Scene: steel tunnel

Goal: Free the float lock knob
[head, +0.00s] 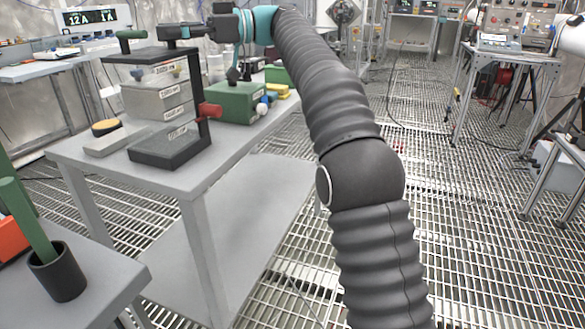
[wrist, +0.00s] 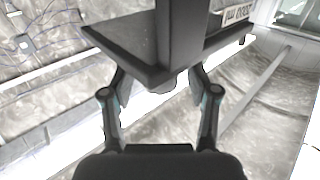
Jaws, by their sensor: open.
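A dark frame stand (head: 168,148) stands on the grey table, holding stacked grey blocks (head: 155,100) with printed labels. A red knob (head: 210,110) sticks out from its right post. A green-topped handle (head: 132,35) stands on its upper left. I cannot tell which of these is the float lock knob. My gripper (head: 190,32) is at the upper right of the stand, pointing left. In the wrist view my gripper (wrist: 158,78) is open, one finger on each side of a dark frame part (wrist: 130,55). Contact cannot be told.
A green box (head: 236,103) and yellow pieces (head: 278,92) sit behind the stand. A cup (head: 57,272) with a green rod is at lower left. Grated floor on the right is open.

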